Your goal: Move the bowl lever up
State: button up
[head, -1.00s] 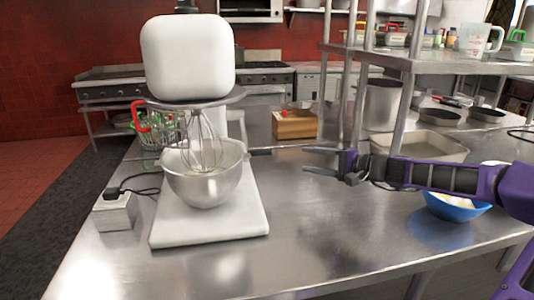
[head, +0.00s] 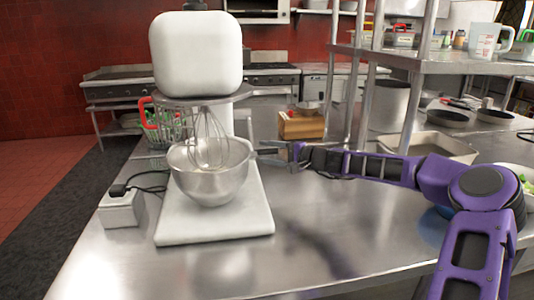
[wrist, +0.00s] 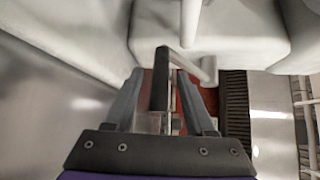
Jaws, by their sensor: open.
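The white stand mixer (head: 198,55) stands on the steel counter with its metal bowl (head: 207,180) under the whisk (head: 209,138). In the wrist view, a dark-gripped bar, which looks like the bowl lever (wrist: 160,68), hangs beside the mixer's white body (wrist: 215,30). My gripper (head: 262,152) is open just right of the bowl in the head view, its fingers pointing toward the mixer. In the wrist view my gripper (wrist: 158,80) has its fingertips on either side of the dark bar. I cannot tell whether they touch it.
A grey box with a cable (head: 121,208) sits left of the mixer base. A wire basket (head: 168,124) and a wooden box (head: 301,126) stand behind. A steel shelf (head: 420,62) and a metal tray (head: 440,143) are at the right. The front counter is clear.

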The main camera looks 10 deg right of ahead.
jog(key=shift+w+a, duration=0.15)
jog(key=shift+a, duration=0.05)
grip_shut()
dwell(1.4)
